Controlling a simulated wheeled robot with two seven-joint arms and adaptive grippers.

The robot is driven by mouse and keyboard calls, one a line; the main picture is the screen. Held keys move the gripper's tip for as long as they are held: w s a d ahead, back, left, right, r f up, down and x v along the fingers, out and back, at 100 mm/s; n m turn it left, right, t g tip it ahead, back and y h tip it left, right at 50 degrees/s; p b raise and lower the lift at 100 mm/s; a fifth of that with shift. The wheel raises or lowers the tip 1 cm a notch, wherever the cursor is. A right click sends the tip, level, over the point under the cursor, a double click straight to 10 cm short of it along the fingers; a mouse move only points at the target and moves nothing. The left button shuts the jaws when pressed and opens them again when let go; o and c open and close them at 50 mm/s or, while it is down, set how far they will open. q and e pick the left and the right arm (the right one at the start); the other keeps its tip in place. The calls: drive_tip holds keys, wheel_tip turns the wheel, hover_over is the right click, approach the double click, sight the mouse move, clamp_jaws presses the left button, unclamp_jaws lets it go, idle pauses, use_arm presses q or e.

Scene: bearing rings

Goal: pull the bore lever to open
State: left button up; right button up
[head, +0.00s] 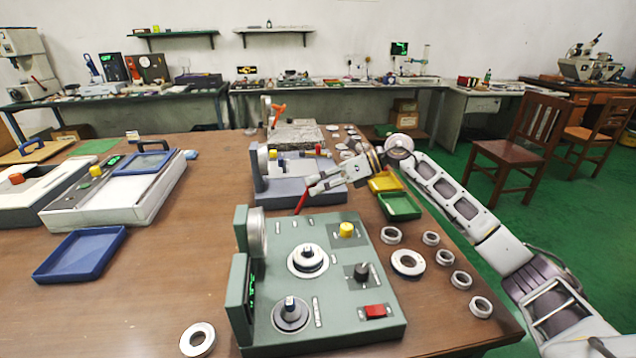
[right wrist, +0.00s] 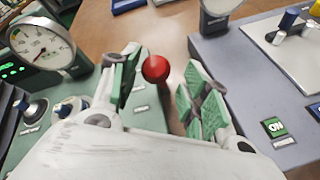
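The green bore gauge machine (head: 330,265) stands on the table in the head view, with its round dial also in the right wrist view (right wrist: 40,45). A red lever (head: 301,202) rises at its back edge. My right gripper (head: 312,187) is at the lever's top, fingers open. In the right wrist view, the knob lies between the fingers, closer to the left one; contact cannot be told. My left gripper is not in view.
Yellow (head: 385,181) and green (head: 399,206) trays and several bearing rings (head: 408,263) lie to the right. A blue tray (head: 80,254) lies left, with bare table between.

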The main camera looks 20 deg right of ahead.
drive_tip(key=shift+a+r, duration=0.15)
drive_tip(key=shift+r, duration=0.05)
drive_tip(key=v, duration=1.2)
idle(1.8)
